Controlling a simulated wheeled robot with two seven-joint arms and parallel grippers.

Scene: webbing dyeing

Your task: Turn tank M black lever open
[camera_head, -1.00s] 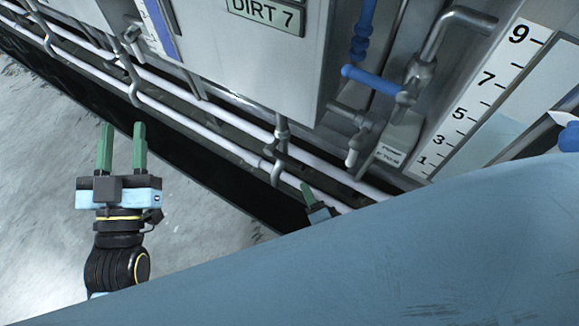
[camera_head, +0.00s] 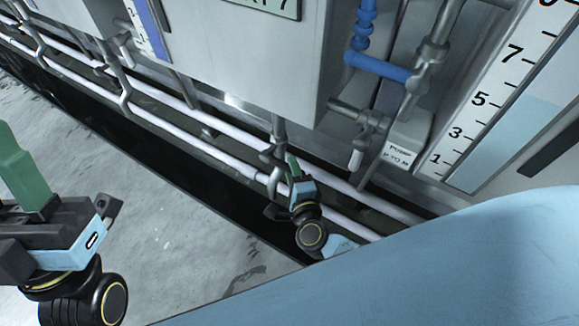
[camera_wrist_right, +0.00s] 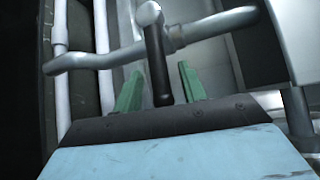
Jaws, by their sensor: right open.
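In the right wrist view a black lever (camera_wrist_right: 157,62) hangs from a metal valve on a pipe. My right gripper (camera_wrist_right: 161,80) is open, with one green finger on each side of the lever; I cannot tell whether either finger touches it. In the head view my right gripper (camera_head: 293,168) is small, beside a metal valve pipe (camera_head: 279,130) under the grey cabinet. The lever itself is not clear there. My left gripper (camera_head: 25,180) is at the left edge over the floor, and only one green finger shows.
White pipes (camera_head: 170,133) run along a dark trough (camera_head: 165,160). A grey box (camera_head: 407,145) labelled with P TO M, a blue pipe (camera_head: 378,68) and a numbered level scale (camera_head: 500,95) stand to the right. The grey floor (camera_head: 150,215) at left is clear.

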